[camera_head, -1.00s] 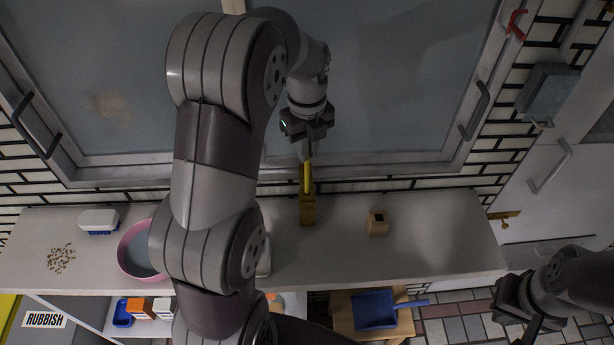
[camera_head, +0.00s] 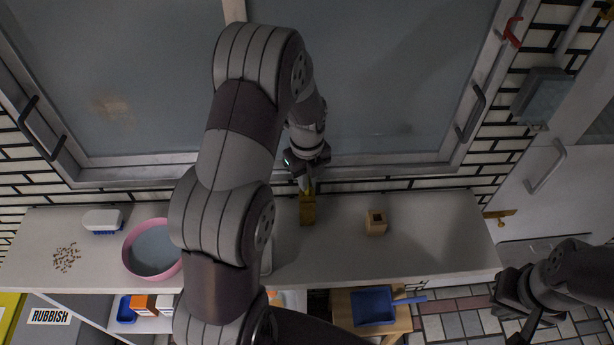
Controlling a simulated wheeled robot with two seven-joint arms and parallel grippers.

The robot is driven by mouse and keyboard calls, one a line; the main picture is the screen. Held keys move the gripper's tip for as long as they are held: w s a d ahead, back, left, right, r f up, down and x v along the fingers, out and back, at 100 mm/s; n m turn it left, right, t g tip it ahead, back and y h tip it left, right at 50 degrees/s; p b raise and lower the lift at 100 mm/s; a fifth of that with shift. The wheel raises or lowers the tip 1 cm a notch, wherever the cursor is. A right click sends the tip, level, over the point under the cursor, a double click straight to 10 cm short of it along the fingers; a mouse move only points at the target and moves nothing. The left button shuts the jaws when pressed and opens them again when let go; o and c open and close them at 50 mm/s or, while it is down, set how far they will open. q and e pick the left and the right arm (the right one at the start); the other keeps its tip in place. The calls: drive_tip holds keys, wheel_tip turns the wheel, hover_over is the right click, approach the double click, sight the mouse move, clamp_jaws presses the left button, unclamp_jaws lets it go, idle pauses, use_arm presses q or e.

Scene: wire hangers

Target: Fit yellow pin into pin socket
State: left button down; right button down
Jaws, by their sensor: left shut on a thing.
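The yellow pin (camera_head: 309,190) shows only as a short yellow piece just above a brownish-yellow block (camera_head: 307,212) on the counter. My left gripper (camera_head: 305,185) points down over that block and is shut on the pin, whose upper part the fingers hide. I cannot tell whether the pin's lower end is still inside the block. A light wooden block with a dark square hole in its top, seemingly the pin socket (camera_head: 376,228), stands to the right, apart from the gripper. My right gripper (camera_head: 520,312) is at the lower right, away from the counter; its jaws are unclear.
The counter (camera_head: 440,230) is clear right of the socket. A pink bowl (camera_head: 128,265), a brush (camera_head: 102,220) and scattered bits (camera_head: 66,258) lie on the left. A window frame (camera_head: 400,164) rises behind. A blue dustpan (camera_head: 373,307) sits on a stool below.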

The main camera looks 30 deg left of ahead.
use_arm(q)
drive_tip(key=shift+f, duration=0.5)
drive_tip(key=c, duration=1.2)
unclamp_jaws()
drive_tip(key=shift+o, duration=0.2)
drive_tip(key=shift+r, duration=0.15)
wheel_tip(320, 180, up, 9)
drive_tip(key=shift+b, duration=1.25)
drive_tip(key=s+d+f+n, duration=0.1)
drive_tip(key=s+d+n, duration=0.3)
drive_tip(key=n, duration=0.8)
drive_tip(key=s+d+n+t+p, duration=0.1)
drive_tip(key=s+d+n, duration=0.3)
drive_tip(key=s+n, duration=0.5)
drive_tip(key=n, duration=0.3)
drive_tip(key=shift+s+f, duration=0.3)
drive_tip(key=shift+f, duration=0.05)
